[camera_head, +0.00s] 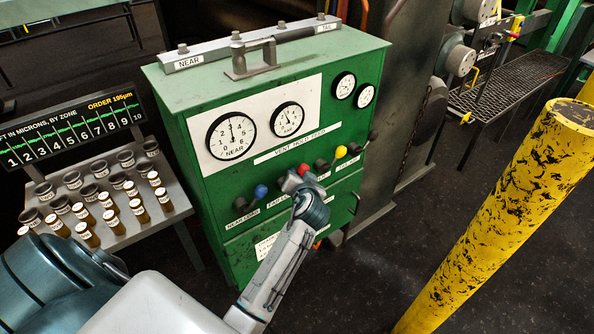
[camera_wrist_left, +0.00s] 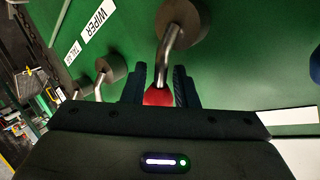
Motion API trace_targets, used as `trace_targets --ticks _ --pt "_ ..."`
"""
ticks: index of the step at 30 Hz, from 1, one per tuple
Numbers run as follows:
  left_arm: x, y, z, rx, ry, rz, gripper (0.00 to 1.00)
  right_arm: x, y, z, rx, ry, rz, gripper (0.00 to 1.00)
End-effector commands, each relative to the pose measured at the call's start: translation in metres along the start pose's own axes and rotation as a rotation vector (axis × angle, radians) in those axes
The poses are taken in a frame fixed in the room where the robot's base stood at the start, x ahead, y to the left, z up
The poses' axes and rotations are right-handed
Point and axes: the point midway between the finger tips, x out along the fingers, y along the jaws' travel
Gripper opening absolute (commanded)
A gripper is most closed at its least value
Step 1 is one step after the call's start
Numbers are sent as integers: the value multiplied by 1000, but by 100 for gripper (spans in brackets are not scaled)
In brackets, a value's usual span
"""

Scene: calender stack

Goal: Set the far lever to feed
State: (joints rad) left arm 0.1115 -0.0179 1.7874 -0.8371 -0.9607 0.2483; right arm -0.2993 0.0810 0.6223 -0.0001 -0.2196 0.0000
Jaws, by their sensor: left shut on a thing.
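The far lever, with a red knob (camera_head: 303,169), is second from the left in a row on the green cabinet (camera_head: 215,170). Its partly hidden label starts with FAR. A strip above the row reads VENT HOLD FEED (camera_head: 290,145). My left gripper (camera_head: 296,181) is at this lever, partly hiding its pivot and shaft. In the left wrist view the fingers stand on both sides of the red knob (camera_wrist_left: 158,96), shut on it. The bent metal shaft (camera_wrist_left: 172,42) runs to a round pivot. My right gripper is not in view.
A blue-knobbed lever (camera_head: 261,191) is left of the red one; a yellow-knobbed (camera_head: 341,152) and a black-knobbed lever (camera_head: 373,135) are right. Gauges (camera_head: 231,135) sit above. A sample rack (camera_head: 110,205) stands left, a yellow post (camera_head: 510,205) right.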

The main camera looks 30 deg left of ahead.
Motion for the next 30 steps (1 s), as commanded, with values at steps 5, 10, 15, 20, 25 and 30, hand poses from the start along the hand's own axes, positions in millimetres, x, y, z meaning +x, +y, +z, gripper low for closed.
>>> trace_targets --ticks 5,10,15,20,25,30 --pt "1 1 -2 31 -19 -1 0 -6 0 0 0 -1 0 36" --pt "2 2 -1 40 -25 -1 0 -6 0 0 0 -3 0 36" --pt "2 2 -1 39 -24 -1 0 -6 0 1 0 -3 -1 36" --pt "2 2 -1 38 -24 -1 36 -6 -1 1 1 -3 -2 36" --pt "2 2 -1 38 -24 -1 45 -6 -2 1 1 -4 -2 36" --pt "1 2 -1 39 -25 -1 45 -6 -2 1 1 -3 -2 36"
